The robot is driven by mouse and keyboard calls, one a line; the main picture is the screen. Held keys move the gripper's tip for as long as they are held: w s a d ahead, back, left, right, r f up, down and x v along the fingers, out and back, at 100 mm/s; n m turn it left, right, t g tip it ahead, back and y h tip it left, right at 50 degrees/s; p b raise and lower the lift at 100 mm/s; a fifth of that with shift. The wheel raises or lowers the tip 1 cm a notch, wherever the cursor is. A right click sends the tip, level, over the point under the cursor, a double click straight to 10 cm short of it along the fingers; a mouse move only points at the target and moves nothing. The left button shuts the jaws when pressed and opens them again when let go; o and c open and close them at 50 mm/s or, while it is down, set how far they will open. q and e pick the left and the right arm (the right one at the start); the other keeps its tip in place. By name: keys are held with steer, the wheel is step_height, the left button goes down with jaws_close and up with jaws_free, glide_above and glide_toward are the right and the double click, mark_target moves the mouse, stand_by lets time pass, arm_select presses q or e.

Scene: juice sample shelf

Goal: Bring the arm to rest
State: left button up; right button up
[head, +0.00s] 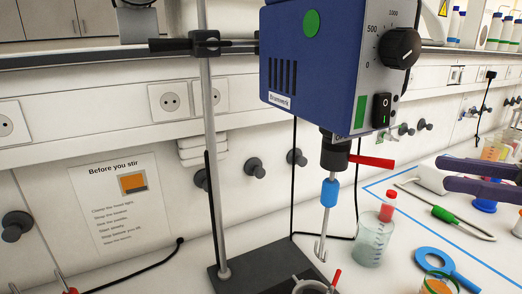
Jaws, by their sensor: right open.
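My right gripper (441,174) comes in from the right edge, with its two dark purple fingers apart and pointing left. It is open, with nothing seen between the fingertips. It is above the right part of the bench, right of the glass beaker (371,246) and apart from it. The rest of the right arm is out of the picture. My left gripper is not in view.
A blue overhead stirrer (330,60) hangs on a metal stand (213,150) mid-picture, its shaft pointing down. A red-capped vial (387,207) is at the beaker. A blue ring tool (436,262) and green-handled tool (445,214) lie below the gripper.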

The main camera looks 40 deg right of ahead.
stand_by(0.5)
steer(key=w+a+f+m+g+h, duration=0.25)
steer(key=a+f+h, duration=0.2)
steer(key=f, duration=0.35)
steer(key=w+a+f+m+g+h, duration=0.1)
steer(key=a+f+m+h, duration=0.3)
steer(key=f, duration=0.3)
steer(key=s+a+f+g+h, duration=0.15)
steer(key=a+g, duration=0.25)
steer(key=a, duration=0.4)
steer(key=s+a+r+g, duration=0.4)
steer(key=s+a+r, duration=0.1)
steer(key=s+a, duration=0.1)
step_height(320, 180, up, 24)
steer(key=p, duration=2.4)
steer(key=shift+s+f, duration=0.25)
steer(key=shift+s, duration=0.05)
steer(key=shift+n, duration=0.25)
